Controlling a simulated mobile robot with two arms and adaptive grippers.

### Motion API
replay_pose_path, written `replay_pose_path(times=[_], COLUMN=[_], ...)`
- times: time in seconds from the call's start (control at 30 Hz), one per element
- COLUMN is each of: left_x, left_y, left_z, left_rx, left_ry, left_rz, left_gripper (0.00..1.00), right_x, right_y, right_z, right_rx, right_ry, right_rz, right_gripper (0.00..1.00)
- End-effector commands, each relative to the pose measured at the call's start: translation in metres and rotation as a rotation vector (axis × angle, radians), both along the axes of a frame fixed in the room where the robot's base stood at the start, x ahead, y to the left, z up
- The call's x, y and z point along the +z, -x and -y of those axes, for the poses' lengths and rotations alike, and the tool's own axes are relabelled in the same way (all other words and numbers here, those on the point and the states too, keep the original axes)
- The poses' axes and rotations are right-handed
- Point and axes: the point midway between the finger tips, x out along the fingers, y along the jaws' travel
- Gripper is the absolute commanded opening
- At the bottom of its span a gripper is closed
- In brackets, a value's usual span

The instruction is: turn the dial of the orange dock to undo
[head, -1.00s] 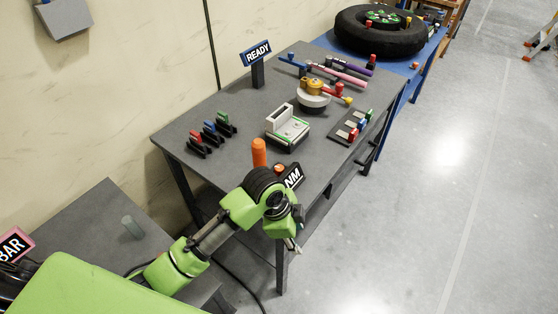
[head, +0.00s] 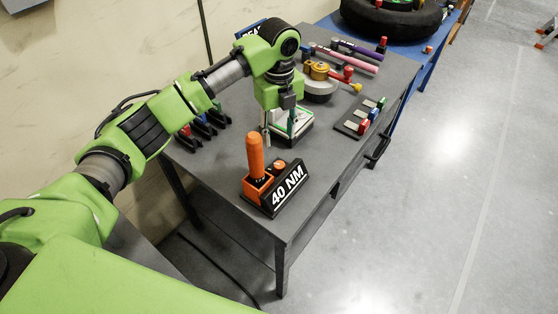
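The orange dock (head: 257,190) stands near the front corner of the grey table, with an orange handle (head: 255,152) upright in it. Its small orange-red dial (head: 279,167) sits to the right of the handle, behind a black "40 NM" sign (head: 288,185). My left gripper (head: 278,132) points down above the table, behind the dock in the picture and apart from the dial. Its fingers look spread with nothing between them. My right gripper is not in view.
A white and green device (head: 296,133) is partly hidden behind my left gripper. A rack with coloured keys (head: 362,122) is at the right, and a round grey base with a yellow part (head: 319,72) is further back. Table right of the sign is clear.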

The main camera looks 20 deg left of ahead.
Motion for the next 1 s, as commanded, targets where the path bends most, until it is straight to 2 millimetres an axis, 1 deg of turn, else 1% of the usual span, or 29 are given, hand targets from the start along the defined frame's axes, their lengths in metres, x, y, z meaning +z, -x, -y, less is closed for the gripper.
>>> replay_pose_path(times=[0.03,0.17,0.3,0.5,0.6,0.7,1.0], left_x=[-0.008,-0.036,-0.066,-0.101,-0.112,-0.119,-0.122], left_y=[0.001,0.002,0.002,0.001,0.001,0.001,0.001], left_z=[-0.001,0.000,0.000,0.000,0.001,0.000,0.000], left_rx=[0.002,0.002,0.002,0.002,0.002,0.002,0.001], left_ry=[-0.002,-0.002,-0.001,0.000,0.000,0.000,0.000], left_rz=[-0.005,-0.006,-0.005,-0.003,-0.001,0.000,0.001], left_gripper=[0.39,0.39,0.39,0.39,0.39,0.39,0.39], right_x=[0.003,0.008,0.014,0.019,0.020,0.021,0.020], right_y=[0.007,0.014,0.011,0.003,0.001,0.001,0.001], right_z=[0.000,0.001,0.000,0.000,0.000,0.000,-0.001], right_rx=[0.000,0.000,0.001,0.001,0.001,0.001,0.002], right_ry=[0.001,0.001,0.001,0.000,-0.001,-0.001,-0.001], right_rz=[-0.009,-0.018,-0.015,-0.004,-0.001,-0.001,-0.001], right_gripper=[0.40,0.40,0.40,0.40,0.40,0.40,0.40])
